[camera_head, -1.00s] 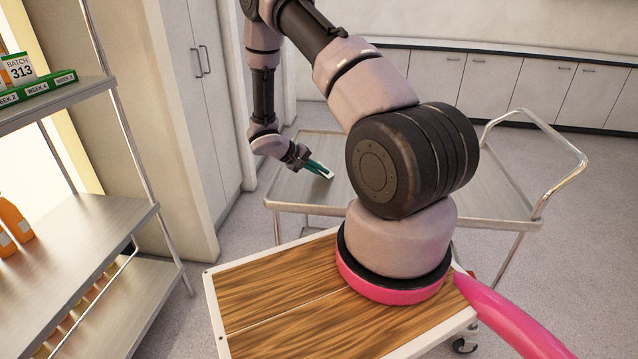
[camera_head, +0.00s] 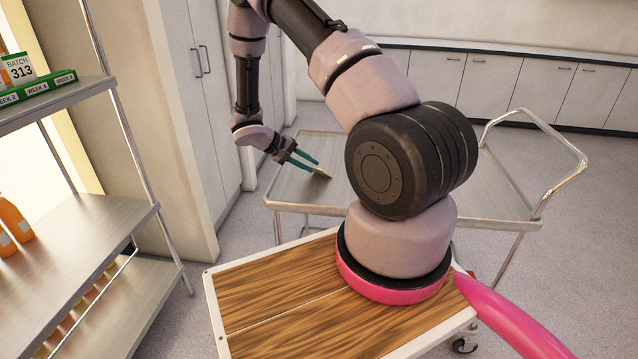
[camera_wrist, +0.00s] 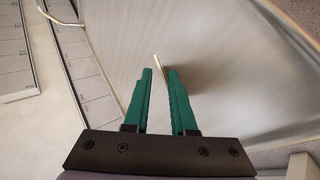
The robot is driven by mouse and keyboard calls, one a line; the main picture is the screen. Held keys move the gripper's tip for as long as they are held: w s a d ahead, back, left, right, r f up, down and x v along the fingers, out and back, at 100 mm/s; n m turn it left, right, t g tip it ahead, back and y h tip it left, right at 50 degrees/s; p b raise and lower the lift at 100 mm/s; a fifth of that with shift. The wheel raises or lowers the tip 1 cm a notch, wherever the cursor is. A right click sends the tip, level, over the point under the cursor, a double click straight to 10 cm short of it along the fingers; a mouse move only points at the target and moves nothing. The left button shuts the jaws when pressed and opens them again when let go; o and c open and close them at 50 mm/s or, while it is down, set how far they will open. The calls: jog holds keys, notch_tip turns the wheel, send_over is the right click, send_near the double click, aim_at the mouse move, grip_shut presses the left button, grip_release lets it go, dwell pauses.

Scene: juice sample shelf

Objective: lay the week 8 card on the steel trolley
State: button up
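My gripper (camera_head: 318,167) is over the steel trolley (camera_head: 290,207), near its left side, with its two green fingers spread apart. A small thin card (camera_head: 322,174) is at the fingertips, just above or on the trolley top. In the wrist view, the card (camera_wrist: 160,70) shows as a narrow pale edge between the tips of my gripper (camera_wrist: 160,72), with a gap visible on either side. It looks edge-on or tilted rather than flat. Its writing cannot be read. I cannot tell whether it touches the trolley.
The visible trolley top around the card is bare. A shelf (camera_head: 75,230) at the left holds orange bottles (camera_head: 14,220), a batch 313 sign (camera_head: 18,69) and a green strip (camera_head: 38,87) with week labels. White cabinets (camera_head: 480,85) line the back wall.

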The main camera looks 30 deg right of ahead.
jog(key=shift+v, duration=1.25)
jog(key=shift+r, duration=0.1)
notch_tip(320, 180, up, 8)
jog(key=a, duration=0.2)
jog(key=shift+a, duration=0.1)
